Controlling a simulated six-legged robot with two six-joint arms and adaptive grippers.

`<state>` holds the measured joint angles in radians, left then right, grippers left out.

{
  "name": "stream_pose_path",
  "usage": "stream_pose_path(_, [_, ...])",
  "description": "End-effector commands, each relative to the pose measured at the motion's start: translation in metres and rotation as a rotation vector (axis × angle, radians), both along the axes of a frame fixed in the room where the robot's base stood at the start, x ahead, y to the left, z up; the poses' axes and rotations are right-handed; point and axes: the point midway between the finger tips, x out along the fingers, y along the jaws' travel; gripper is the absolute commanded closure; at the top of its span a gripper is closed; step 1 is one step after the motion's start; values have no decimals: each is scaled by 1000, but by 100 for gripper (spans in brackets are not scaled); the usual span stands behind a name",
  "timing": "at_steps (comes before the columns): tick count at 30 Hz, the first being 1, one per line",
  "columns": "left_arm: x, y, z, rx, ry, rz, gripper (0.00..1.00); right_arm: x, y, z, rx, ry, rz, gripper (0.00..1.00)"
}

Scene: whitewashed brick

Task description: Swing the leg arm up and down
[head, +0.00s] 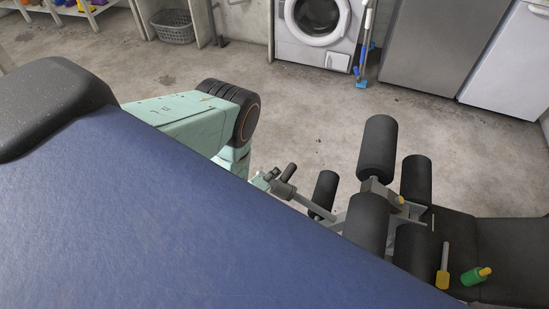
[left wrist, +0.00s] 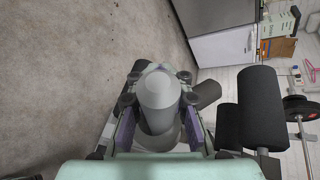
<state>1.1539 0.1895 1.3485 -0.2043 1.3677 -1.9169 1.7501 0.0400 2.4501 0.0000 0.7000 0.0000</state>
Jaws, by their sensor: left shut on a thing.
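The leg arm (head: 371,186) is a grey metal frame with thick black foam rollers, at the lower right in the head view. One large roller (left wrist: 262,105) stands at the right of the left wrist view. A thin grey bar (head: 318,209) runs left from the frame towards my left gripper (head: 271,180). In the left wrist view, the gripper's fingers (left wrist: 157,110) are on both sides of a grey rounded cylinder (left wrist: 158,90), shut on it. I cannot tell exactly how this cylinder joins the frame. My right gripper is not in view.
A black padded seat (head: 510,250) is at the lower right, with a yellow-handled thing (head: 443,268) and a green thing (head: 475,276). A washing machine (head: 318,20), basket (head: 173,27) and grey cabinet (head: 433,45) stand behind. The concrete floor (head: 310,110) between is clear.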

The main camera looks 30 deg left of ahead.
Motion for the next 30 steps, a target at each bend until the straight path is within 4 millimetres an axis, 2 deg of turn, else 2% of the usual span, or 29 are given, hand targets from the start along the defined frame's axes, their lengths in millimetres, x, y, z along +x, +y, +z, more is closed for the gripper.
stream_pose_path(7, [3, 0, 2, 1, -10, 0, 100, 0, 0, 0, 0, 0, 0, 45])
stream_pose_path(8, [3, 0, 2, 1, -10, 0, 84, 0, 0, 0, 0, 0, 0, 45])
stream_pose_path(13, [2, 0, 2, 0, -8, 0, 71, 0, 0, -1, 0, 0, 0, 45])
stream_pose_path(23, [-1, 0, 1, 0, -2, 0, 71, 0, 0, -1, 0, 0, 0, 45])
stream_pose_path(30, [-26, 0, 11, -2, 0, 1, 71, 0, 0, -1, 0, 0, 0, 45])
